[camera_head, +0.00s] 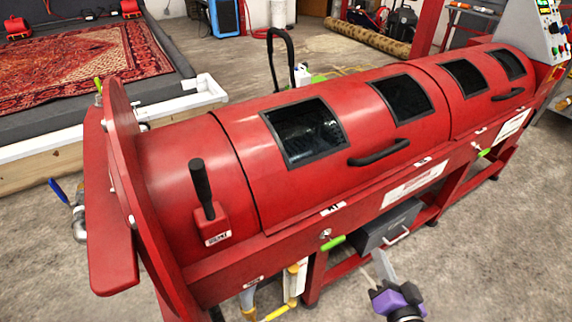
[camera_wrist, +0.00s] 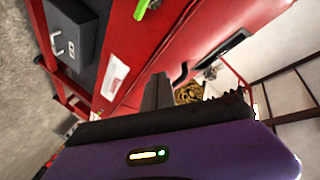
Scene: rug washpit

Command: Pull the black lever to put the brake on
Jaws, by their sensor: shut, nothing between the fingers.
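The black lever (camera_head: 201,187) stands nearly upright on a small red bracket with a white label, near the left end of the red drum machine (camera_head: 180,160). It does not show in the wrist view. My gripper (camera_head: 383,264) is at the lower middle right of the head view, in front of the machine and well to the right of the lever. Its fingers are together and empty, apart from the lever. The wrist view shows the fingers (camera_wrist: 157,92) beyond the purple gripper body, with the machine's red side behind them.
A green handle (camera_head: 333,243) and a grey drawer box (camera_head: 388,228) are on the machine's front, near my gripper. Black bar handles (camera_head: 379,152) stick out from the drum covers. A yellow pipe (camera_head: 280,311) stands low below the lever. Bare concrete floor lies in front.

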